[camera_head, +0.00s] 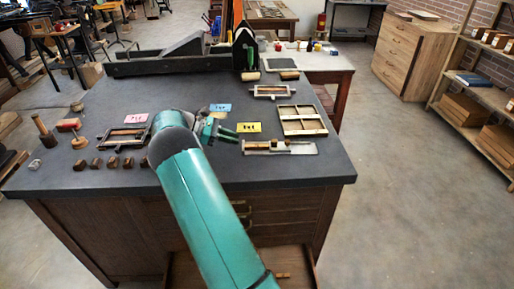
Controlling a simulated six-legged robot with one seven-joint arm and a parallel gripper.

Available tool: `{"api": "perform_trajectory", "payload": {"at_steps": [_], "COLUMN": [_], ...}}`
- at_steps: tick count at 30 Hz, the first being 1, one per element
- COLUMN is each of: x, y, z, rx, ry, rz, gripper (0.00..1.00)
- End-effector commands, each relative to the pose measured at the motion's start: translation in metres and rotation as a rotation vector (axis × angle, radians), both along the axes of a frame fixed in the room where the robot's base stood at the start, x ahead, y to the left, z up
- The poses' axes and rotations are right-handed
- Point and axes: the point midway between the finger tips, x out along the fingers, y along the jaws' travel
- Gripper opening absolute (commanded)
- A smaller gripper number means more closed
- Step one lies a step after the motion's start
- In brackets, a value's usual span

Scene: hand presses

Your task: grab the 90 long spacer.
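I cannot pick out the 90 long spacer for certain, as any marking is too small to read. Several small brown blocks (112,162) stand in a row along the front left of the dark worktop (310,172). A flat metal holder (300,149) with a wooden strip lies at the front right, and a divided wooden tray (303,121) lies behind it. My gripper (231,137) is low over the middle of the worktop, left of the metal holder and by the yellow card (249,127). My teal arm hides part of it, and whether its fingers are open is unclear.
A framed block (124,136) with a pink card (136,118) lies at left, beside wooden-handled tools (44,131). A blue card (220,107) and another frame (272,91) lie further back. A dark press (180,57) spans the back edge. A drawer (287,276) stands open below the front.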

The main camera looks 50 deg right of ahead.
Motion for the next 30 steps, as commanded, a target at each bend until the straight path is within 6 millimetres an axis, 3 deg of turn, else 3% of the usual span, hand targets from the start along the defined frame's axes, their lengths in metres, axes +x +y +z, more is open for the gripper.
{"api": "perform_trajectory", "payload": {"at_steps": [4,14,21,29,30], "x": [-0.021,-0.042,-0.069,-0.073,-0.073], "y": [-0.016,-0.032,-0.052,-0.055,-0.055], "z": [-0.01,-0.019,-0.03,-0.032,-0.032], "rx": [0.002,0.0,0.0,-0.001,-0.001], "ry": [0.0,-0.002,-0.002,-0.003,-0.003], "rz": [-0.003,-0.002,0.0,0.001,0.001], "gripper": [0.22,0.22,0.22,0.22,0.18]}}
